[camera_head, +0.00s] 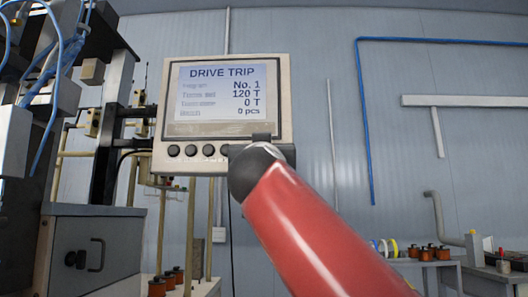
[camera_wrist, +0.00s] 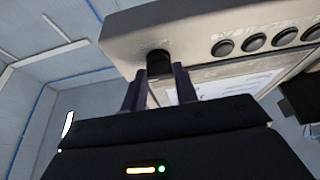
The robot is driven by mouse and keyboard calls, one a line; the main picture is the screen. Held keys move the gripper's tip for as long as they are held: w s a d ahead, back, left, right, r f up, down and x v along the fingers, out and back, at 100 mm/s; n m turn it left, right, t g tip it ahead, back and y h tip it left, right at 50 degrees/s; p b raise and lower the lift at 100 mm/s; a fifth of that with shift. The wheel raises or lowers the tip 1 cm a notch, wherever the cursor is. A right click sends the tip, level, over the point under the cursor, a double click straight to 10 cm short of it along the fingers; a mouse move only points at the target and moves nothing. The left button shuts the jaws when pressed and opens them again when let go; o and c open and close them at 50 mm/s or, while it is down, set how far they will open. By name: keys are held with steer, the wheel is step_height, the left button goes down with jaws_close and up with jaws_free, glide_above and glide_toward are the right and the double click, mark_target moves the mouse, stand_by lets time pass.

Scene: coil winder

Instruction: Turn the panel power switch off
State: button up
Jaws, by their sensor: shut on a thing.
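The control panel (camera_head: 227,115) is a beige box with a lit screen (camera_head: 222,92) reading "DRIVE TRIP". In the wrist view its face (camera_wrist: 190,35) fills the upper right. The power switch, a black knob (camera_wrist: 159,64), sits at the end of the row of round buttons. My gripper (camera_wrist: 158,88) has one finger on each side of this knob and is shut on it. In the head view my red arm and dark wrist hide the knob at the panel's lower right corner. The knob's exact setting cannot be read.
Several round black buttons (camera_head: 191,151) run along the panel's lower edge beside the knob. Winder machinery with blue hoses (camera_head: 62,45) stands at left. Orange-brown spools (camera_head: 427,254) stand on a bench at lower right. The space right of the panel is open.

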steer(key=shift+n, duration=0.3)
steer(key=shift+d+r+n+g+y+p, duration=0.15)
steer(key=shift+n+g+y+p, duration=0.95)
steer(key=shift+n, duration=2.55)
steer(key=shift+d+r+n+g+y+p, duration=0.1)
steer(key=shift+n+g+y+p, duration=0.95)
steer(key=shift+n, duration=2.55)
steer(key=shift+d+r+n+g+y+p, duration=0.15)
steer(key=shift+n+g+y+p, duration=0.45)
steer(key=shift+n+y, duration=2)
steer(key=shift+n+h, duration=1.15)
steer(key=shift+h, duration=0.1)
steer(key=o, duration=1)
steer(key=shift+s, duration=0.1)
